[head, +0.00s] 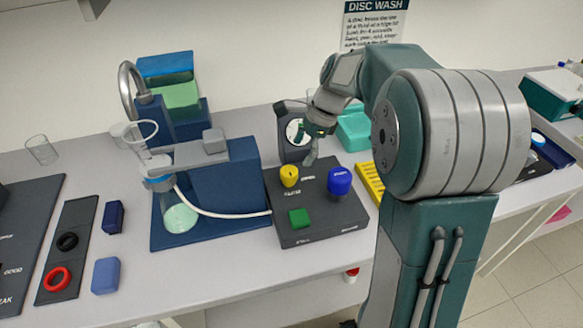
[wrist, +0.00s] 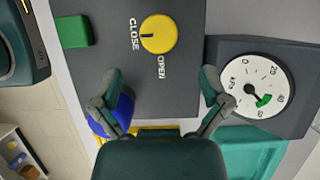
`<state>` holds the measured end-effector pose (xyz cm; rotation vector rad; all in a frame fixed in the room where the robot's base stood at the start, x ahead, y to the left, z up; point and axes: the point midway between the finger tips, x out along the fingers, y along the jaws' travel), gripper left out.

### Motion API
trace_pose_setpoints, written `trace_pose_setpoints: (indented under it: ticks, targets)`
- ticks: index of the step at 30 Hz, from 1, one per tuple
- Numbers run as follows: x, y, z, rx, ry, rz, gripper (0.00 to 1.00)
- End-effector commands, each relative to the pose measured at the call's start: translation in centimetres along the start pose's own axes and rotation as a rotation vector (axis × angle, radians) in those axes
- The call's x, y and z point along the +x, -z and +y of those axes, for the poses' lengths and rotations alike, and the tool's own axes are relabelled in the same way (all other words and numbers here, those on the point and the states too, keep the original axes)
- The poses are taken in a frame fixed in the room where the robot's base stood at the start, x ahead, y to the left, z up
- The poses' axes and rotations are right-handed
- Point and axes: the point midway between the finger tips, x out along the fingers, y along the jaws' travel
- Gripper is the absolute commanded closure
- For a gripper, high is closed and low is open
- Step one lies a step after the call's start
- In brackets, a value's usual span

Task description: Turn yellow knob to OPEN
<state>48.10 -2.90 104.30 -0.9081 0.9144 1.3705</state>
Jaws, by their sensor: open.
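The yellow knob (head: 289,175) stands on the dark control box (head: 318,226). In the wrist view the yellow knob (wrist: 158,34) shows from above, with a pale pointer line toward the CLOSE label (wrist: 134,35). The OPEN label (wrist: 160,67) is below the knob in that view. My gripper (head: 316,145) is above the back edge of the box, behind and right of the knob. In the wrist view my gripper (wrist: 158,82) is open and empty, its fingers spread wide. The knob lies beyond the fingertips, apart from them.
A blue knob (head: 340,181) and a green button (head: 299,218) share the box. A round gauge (wrist: 257,84) stands behind it. The blue pump stand (head: 232,165) with a flask (head: 179,216) and white hose (head: 222,213) is to the left. A yellow rack (head: 369,181) is to the right.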

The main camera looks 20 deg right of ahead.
Motion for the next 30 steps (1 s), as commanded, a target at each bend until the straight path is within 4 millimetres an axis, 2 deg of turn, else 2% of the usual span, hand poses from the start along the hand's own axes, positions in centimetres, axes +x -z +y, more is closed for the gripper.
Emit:
trace_pose_setpoints:
  ticks: [3, 9, 20, 21, 26, 27, 30]
  targets:
    - [2.4, -0.2, 0.0, -0.002, -0.004, 0.0, 0.05]
    - [5.1, -0.2, 0.0, -0.003, -0.002, 0.002, 0.05]
    - [5.8, -0.1, 0.0, -0.003, 0.001, 0.0, 0.05]
    - [5.9, -0.1, 0.0, -0.003, 0.001, 0.001, 0.09]
    - [5.9, -0.2, 0.0, -0.003, 0.0, 0.002, 0.8]
    - [5.9, -0.2, 0.0, -0.003, 0.0, 0.002, 0.87]
    - [5.9, -0.2, 0.0, -0.003, 0.001, 0.001, 0.87]
